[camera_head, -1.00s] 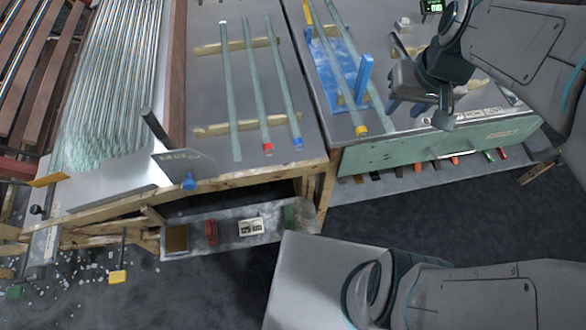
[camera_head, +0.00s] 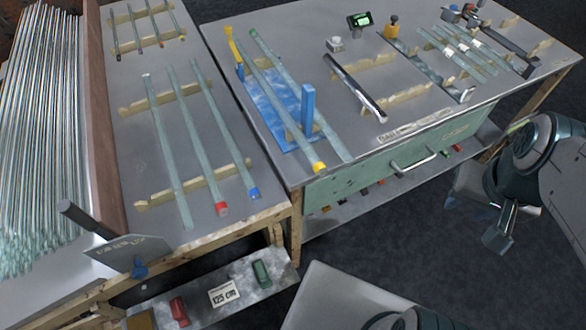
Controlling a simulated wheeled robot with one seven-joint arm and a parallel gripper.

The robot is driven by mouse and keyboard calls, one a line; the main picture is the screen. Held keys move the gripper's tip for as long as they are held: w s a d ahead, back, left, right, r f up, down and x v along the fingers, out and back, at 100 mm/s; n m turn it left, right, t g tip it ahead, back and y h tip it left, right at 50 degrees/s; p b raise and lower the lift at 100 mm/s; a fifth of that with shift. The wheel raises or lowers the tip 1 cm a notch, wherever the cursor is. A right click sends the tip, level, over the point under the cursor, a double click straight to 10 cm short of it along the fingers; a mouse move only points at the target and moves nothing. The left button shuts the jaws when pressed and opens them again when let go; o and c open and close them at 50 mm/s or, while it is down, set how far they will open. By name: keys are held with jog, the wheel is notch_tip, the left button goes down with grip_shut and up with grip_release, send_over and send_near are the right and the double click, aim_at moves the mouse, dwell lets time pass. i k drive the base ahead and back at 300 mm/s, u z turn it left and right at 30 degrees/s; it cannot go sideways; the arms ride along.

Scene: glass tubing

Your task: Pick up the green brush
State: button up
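A small green block-like object (camera_head: 262,274) lies on the low grey shelf under the left table, at the bottom of the head view. It is the likeliest green brush, but its bristles cannot be made out. A similar red object (camera_head: 179,311) lies left of it, with a white "125 CM" card (camera_head: 223,293) between them. My gripper (camera_head: 474,222) is at the right, in front of the right table. Its fingers look spread apart with nothing between them. It is far to the right of the green object and apart from it.
The left table (camera_head: 205,215) holds glass tubes with red and blue ends on wooden strips. The right table (camera_head: 330,175) has a blue stand (camera_head: 285,115), more tubes and a green drawer front (camera_head: 350,180).

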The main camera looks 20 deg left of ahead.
aim_at(260, 270)
jog(key=z, duration=0.05)
jog(key=k, duration=1.05)
jog(key=u, duration=1.3)
jog(key=i, duration=0.5)
jog(key=z, duration=0.05)
